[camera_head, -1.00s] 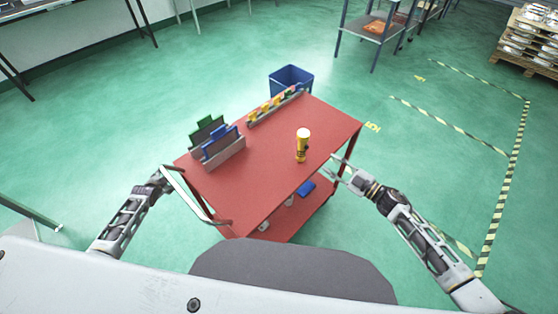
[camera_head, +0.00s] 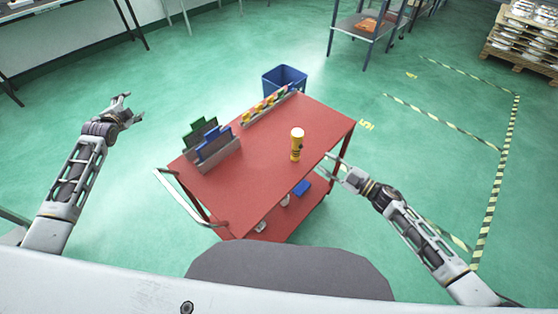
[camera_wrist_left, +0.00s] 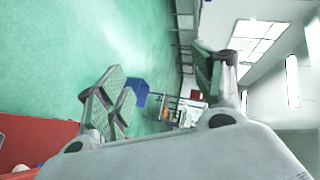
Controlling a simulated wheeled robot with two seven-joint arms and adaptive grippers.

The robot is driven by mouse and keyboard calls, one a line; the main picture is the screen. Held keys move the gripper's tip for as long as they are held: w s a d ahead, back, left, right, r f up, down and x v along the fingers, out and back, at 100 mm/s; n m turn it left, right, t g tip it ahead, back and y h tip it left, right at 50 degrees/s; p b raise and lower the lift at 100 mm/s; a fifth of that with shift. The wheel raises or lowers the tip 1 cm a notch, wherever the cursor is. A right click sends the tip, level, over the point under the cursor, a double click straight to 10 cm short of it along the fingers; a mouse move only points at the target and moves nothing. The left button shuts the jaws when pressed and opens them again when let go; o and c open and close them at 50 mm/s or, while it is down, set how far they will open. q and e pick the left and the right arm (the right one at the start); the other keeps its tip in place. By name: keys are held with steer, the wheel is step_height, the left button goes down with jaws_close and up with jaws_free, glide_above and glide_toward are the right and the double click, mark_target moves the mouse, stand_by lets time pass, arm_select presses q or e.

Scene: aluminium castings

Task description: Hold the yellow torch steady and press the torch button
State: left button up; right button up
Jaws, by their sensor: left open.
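The yellow torch (camera_head: 296,148) stands upright on the right part of the red cart top, with a pale top end and dark markings on its body. Its button cannot be made out. My left gripper (camera_head: 133,106) is open and empty, out over the floor to the left of the cart, far from the torch. In the left wrist view its fingers are spread with nothing between them. My right gripper (camera_head: 327,167) is just off the cart's right edge, to the right of the torch and apart from it. Its fingers look spread and empty.
The red cart (camera_head: 250,185) has a handle (camera_head: 185,198) at its left. A grey holder (camera_head: 222,158) with green and blue pieces and a rack (camera_head: 265,106) of coloured items stand on it. A blue bin (camera_head: 285,77) is behind. A blue item (camera_head: 301,188) lies on the lower shelf.

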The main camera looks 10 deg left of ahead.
arm_select(q)
steer(key=w+d+r+m+t, duration=0.1)
steer(key=d+r+t, duration=0.1)
steer(key=r, duration=0.8)
steer(key=w+d+r+m+t, duration=0.1)
steer(key=w+r+t, duration=0.1)
steer(key=r, duration=0.9)
steer(key=d+r+m+t, duration=0.3)
steer(key=d+r+m, duration=0.15)
steer(key=d, duration=0.25)
steer(key=s+d+f+m+g+h, duration=0.1)
steer(key=s+d+f+m+h, duration=0.35)
steer(key=d+f, duration=0.8)
steer(key=s+d+f+m+g+h, duration=0.1)
steer(key=s+d+f+m+h, duration=0.1)
steer(key=d+f+m, duration=1)
steer(key=s+d+f+m+h, duration=0.1)
steer(key=s+d, duration=0.3)
steer(key=d, duration=0.4)
steer(key=s+d+f+m+g+h, duration=0.1)
steer(key=s+d+f+m, duration=0.1)
steer(key=d, duration=0.6)
steer(key=s+d+f+m+g+h, duration=0.1)
steer(key=s+d+f+m+h, duration=0.1)
steer(key=s+d, duration=0.4)
steer(key=shift+s+d+f, duration=0.25)
steer(key=shift+d+f, duration=0.15)
steer(key=shift+d, duration=0.8)
steer(key=shift+w, duration=0.15)
